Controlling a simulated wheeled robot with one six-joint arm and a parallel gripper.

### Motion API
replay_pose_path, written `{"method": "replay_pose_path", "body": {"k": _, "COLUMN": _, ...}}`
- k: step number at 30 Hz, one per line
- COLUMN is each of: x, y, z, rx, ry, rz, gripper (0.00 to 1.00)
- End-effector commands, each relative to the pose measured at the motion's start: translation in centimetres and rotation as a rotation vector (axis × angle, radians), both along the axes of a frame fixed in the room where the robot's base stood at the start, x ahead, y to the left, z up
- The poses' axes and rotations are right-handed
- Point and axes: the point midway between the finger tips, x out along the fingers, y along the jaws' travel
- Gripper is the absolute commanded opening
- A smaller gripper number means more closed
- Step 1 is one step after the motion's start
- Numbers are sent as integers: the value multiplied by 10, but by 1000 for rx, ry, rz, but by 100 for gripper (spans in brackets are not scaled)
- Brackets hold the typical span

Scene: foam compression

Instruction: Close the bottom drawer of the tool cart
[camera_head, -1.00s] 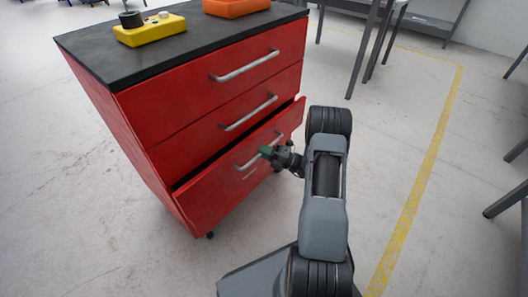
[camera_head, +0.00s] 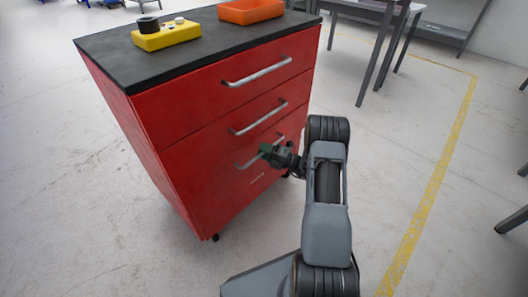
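The red tool cart (camera_head: 155,115) with a black top stands left of my arm. Its bottom drawer (camera_head: 215,200) sits flush with the fronts above, with no open gap showing. The bottom drawer's silver handle (camera_head: 247,162) is partly hidden behind my gripper.
A yellow box with a black knob (camera_head: 166,36) and an orange tray (camera_head: 250,11) are on the cart top. A grey table (camera_head: 376,50) stands behind on the right.

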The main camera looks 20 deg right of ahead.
Motion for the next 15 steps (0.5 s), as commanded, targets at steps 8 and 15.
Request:
{"method": "replay_pose_path", "body": {"k": 8, "x": -4, "y": -4, "z": -1, "rx": 1, "ry": 1, "rz": 0, "gripper": 39}}
{"method": "replay_pose_path", "body": {"k": 15, "x": -32, "y": -35, "z": -6, "rx": 1, "ry": 2, "rz": -4, "gripper": 39}}
